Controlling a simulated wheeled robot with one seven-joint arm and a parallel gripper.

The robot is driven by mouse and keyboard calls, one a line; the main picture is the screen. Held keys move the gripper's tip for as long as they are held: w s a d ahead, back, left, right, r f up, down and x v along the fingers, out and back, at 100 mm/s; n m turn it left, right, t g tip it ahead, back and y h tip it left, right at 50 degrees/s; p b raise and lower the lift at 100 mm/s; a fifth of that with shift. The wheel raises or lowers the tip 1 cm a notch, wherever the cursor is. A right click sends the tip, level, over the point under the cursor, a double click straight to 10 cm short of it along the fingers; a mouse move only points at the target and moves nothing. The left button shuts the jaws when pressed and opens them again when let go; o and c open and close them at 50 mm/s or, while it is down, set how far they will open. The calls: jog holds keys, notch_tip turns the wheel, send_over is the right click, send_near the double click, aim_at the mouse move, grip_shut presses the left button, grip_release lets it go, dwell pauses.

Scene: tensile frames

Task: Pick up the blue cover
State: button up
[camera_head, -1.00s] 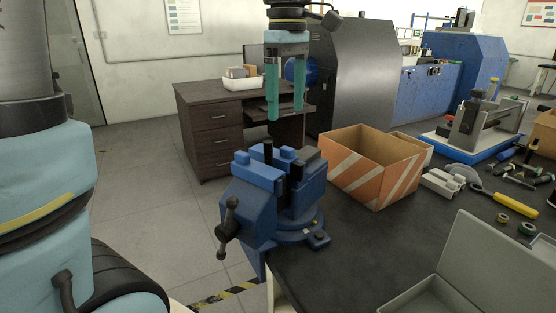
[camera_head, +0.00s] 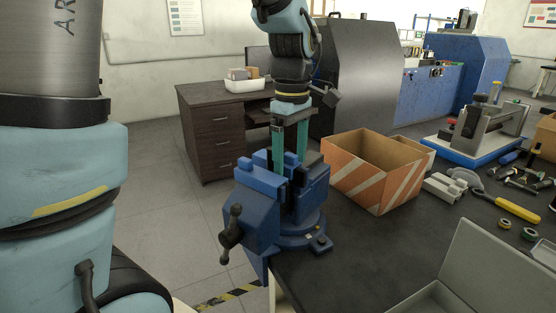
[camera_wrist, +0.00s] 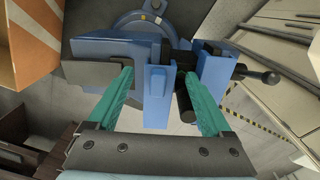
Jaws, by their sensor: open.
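The blue vise (camera_head: 285,205) is clamped at the near left corner of the dark workbench. In the wrist view, an upright blue piece (camera_wrist: 155,98), which looks like the blue cover, stands at the vise (camera_wrist: 105,48) between my two green fingers. I cannot tell where the cover ends and the vise begins. My gripper (camera_head: 289,160) is open and points down into the top of the vise. In the wrist view, my gripper (camera_wrist: 160,76) has its fingertips on either side of the blue piece, with gaps visible. The lower finger ends are partly hidden in the head view.
An orange-and-white striped cardboard box (camera_head: 372,170) stands close to the right of the vise. The vise's dark handle (camera_head: 231,232) sticks out at the lower left. Tools and an open grey case (camera_head: 488,265) lie farther right on the bench (camera_head: 350,255).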

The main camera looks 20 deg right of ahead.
jog(key=shift+c, duration=0.4)
grip_shut()
dwell(0.4)
